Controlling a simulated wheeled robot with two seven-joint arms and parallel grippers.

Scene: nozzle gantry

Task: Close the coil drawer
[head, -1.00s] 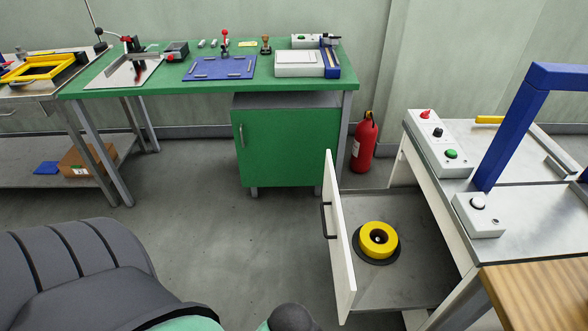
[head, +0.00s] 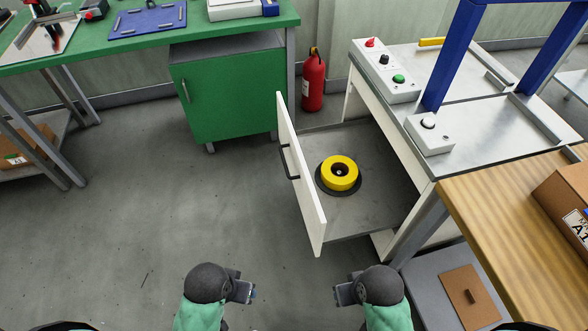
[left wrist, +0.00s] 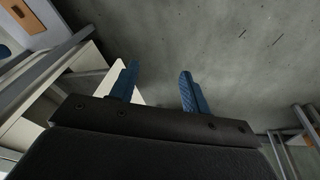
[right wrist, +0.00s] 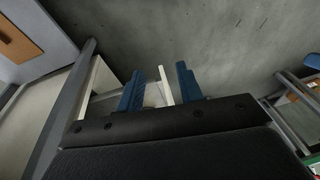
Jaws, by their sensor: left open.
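The coil drawer (head: 376,203) is pulled out to the left from under the grey-topped bench. Its white front panel (head: 303,190) has a dark bar handle (head: 289,161) on the outer face. A yellow ring-shaped coil (head: 340,174) lies inside on a dark round base. My left gripper (head: 250,292) and right gripper (head: 340,294) are both in front of the drawer, low in the head view, apart from it and empty. The blue fingers of the left (left wrist: 157,88) are spread. The blue fingers of the right (right wrist: 160,88) are also spread, with a white panel visible beyond them.
The bench (head: 481,142) carries button boxes and a blue gantry frame (head: 450,55). A wooden table (head: 507,205) with a cardboard box stands at the right. A red extinguisher (head: 313,82) and green cabinet (head: 228,90) are behind. The floor left of the drawer is clear.

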